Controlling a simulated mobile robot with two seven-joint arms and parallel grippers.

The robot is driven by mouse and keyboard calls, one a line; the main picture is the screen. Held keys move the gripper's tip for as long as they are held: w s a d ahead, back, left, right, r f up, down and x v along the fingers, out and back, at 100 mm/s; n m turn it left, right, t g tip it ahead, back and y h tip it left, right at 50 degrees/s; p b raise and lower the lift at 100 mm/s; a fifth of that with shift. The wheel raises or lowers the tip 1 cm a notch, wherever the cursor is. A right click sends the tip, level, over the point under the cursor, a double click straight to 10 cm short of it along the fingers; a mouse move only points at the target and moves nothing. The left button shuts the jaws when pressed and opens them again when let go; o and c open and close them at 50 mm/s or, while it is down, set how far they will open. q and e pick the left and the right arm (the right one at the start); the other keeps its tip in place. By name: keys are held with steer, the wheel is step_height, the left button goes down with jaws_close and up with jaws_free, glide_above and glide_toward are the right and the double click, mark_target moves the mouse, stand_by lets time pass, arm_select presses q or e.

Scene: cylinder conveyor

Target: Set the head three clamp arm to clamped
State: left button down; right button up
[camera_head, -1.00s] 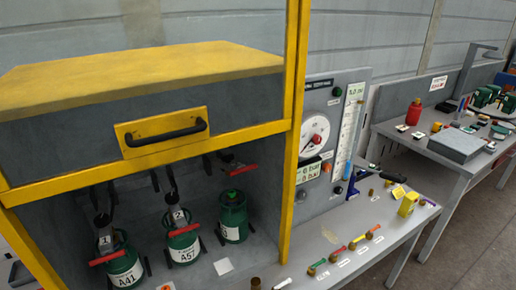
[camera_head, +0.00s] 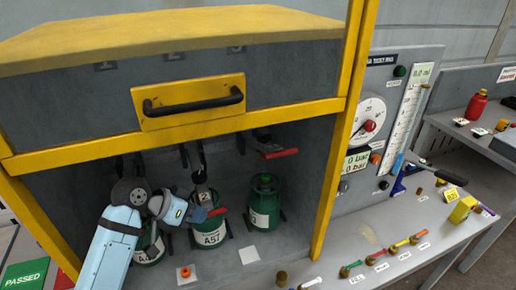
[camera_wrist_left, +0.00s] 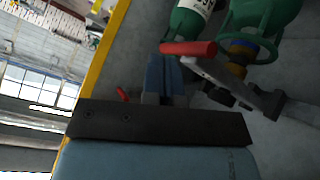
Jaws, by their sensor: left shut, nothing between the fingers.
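The head three clamp arm (camera_head: 262,144) is raised, its red handle (camera_head: 283,153) sticking out above the rightmost green cylinder (camera_head: 264,205). My left gripper (camera_head: 198,214) is shut and empty, inside the cabinet, left of and below that handle. In the head view it overlaps the front of the middle cylinder, A57 (camera_head: 210,238), beside that head's lower red handle (camera_head: 218,212); contact cannot be told. In the left wrist view the shut blue fingers (camera_wrist_left: 165,72) point at a red handle (camera_wrist_left: 188,48) on a grey clamp arm (camera_wrist_left: 235,85). My right gripper is not in view.
The cabinet's yellow right post (camera_head: 345,130) and drawer with black handle (camera_head: 193,103) bound the opening. The left cylinder (camera_head: 150,248) is partly behind my left arm. A gauge panel (camera_head: 375,125) stands to the right. Small colored-handled tools (camera_head: 377,260) lie on the bench.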

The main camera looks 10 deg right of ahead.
arm_select(q)
steer(key=w+d+r+m+g+h, duration=0.1)
steer(key=w+d+r+m, duration=0.3)
steer(key=r, duration=0.6)
steer(key=w+d+r+g+h, duration=0.1)
steer(key=w+d+r+h, duration=0.15)
steer(key=w+r, duration=0.55)
steer(key=p, duration=0.3)
glide_toward(272, 153)
steer(key=w+d+r, duration=0.1)
steer(key=d+r, duration=0.1)
steer(key=d, duration=0.2)
steer(key=f, duration=0.2)
steer(key=d+f+y+p, duration=0.1)
steer(key=shift+s+f+m, duration=0.2)
steer(key=shift+f+m, duration=0.1)
steer(key=shift+f, duration=0.35)
steer(key=shift+s+f, duration=0.1)
steer(key=shift+f, duration=0.15)
